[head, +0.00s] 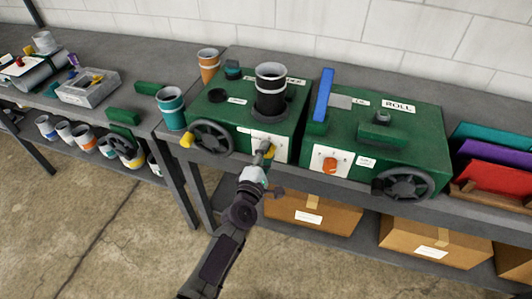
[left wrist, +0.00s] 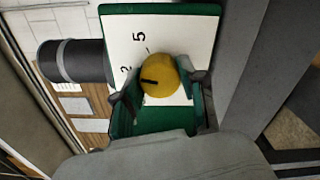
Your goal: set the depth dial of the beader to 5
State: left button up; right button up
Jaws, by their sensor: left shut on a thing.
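The beader appears to be the green machine (head: 225,110) at the left of the bench's middle, with a black pipe on top; its labels are too small to read. Its white dial plate (head: 283,150) is on the front. In the left wrist view the yellow depth dial (left wrist: 160,78) sits on that plate (left wrist: 175,30), where 2 and 5 can be read. Its black pointer mark points left, close to the 2 side and away from the 5. My left gripper (head: 265,152) is shut on the dial, one finger on either side. The fingers hide part of the plate.
A second green machine (head: 420,130) marked ROLL stands right, with an orange dial (head: 330,165) and a blue upright (head: 323,95). A handwheel (head: 211,138) is left of my gripper. Cardboard boxes (head: 310,212) lie on the shelf below. The floor in front is clear.

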pick_arm(q)
jog(key=m, duration=0.4)
jog(key=shift+m+p, duration=0.3)
jog(key=shift+p, duration=0.05)
jog(key=m, duration=0.4)
jog(key=shift+f+m+p, duration=0.1)
jog(key=shift+m+p, duration=0.2)
jog(key=shift+p, duration=0.1)
jog(key=o, duration=1.1)
jog(key=shift+o, duration=0.2)
jog(key=shift+s, duration=0.1)
jog(key=v, duration=1.2)
